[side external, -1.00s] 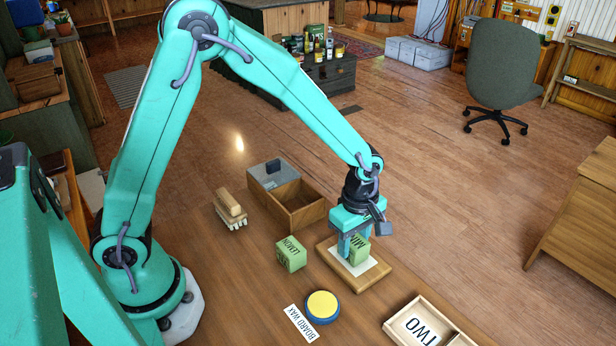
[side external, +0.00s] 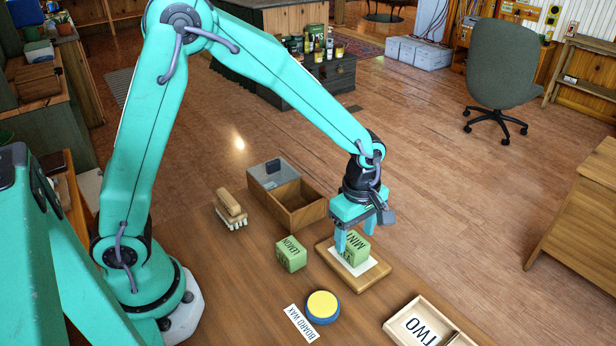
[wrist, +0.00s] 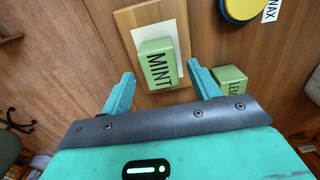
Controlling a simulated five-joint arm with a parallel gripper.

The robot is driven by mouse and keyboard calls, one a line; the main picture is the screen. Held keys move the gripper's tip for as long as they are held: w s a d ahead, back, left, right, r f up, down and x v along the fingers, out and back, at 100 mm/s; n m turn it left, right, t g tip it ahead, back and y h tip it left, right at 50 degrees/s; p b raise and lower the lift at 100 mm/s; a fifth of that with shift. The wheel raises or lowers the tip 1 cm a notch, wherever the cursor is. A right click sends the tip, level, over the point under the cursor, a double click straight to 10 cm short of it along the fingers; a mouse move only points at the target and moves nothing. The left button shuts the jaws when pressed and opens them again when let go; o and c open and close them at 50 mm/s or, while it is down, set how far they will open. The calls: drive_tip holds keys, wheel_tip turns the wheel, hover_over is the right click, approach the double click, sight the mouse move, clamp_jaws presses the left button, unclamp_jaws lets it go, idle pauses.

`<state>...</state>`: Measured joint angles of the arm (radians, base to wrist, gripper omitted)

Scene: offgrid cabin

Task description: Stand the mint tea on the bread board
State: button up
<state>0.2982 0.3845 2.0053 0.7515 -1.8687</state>
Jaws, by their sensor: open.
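The mint tea (side external: 356,249) is a green box marked MINT. It stands on the white sheet on the bread board (side external: 375,284), a light wooden board on the table. In the wrist view the mint tea (wrist: 158,65) lies between and just beyond the fingertips, with gaps on both sides, and the bread board (wrist: 127,17) shows behind it. My gripper (side external: 352,240) is open just above the box, its fingers spread; it also shows in the wrist view (wrist: 162,82). One finger partly hides the box in the side view.
A green lemon box (side external: 291,254) stands left of the board. A round yellow and blue tin (side external: 322,306) sits in front, by a BOARD WAX label (side external: 301,323).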

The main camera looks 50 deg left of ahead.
sight(352, 240)
wheel_tip(352, 240, up, 9)
drive_tip(key=shift+r, duration=0.2)
idle(0.3)
idle(0.3)
drive_tip(key=shift+a+r, duration=0.1)
drive_tip(key=s+a+r+m+t, duration=0.2)
drive_tip(key=s+a+r+m, duration=0.2)
drive_tip(key=s+a+m, duration=0.2)
drive_tip(key=s+a+r+m+t, duration=0.3)
drive_tip(key=s+a+r+m, duration=0.1)
drive_tip(key=s+m, duration=0.6)
drive_tip(key=shift+s+a+r+m+t, duration=0.3)
drive_tip(key=shift+a+r+m, duration=0.1)
drive_tip(key=shift+a+m, duration=0.55)
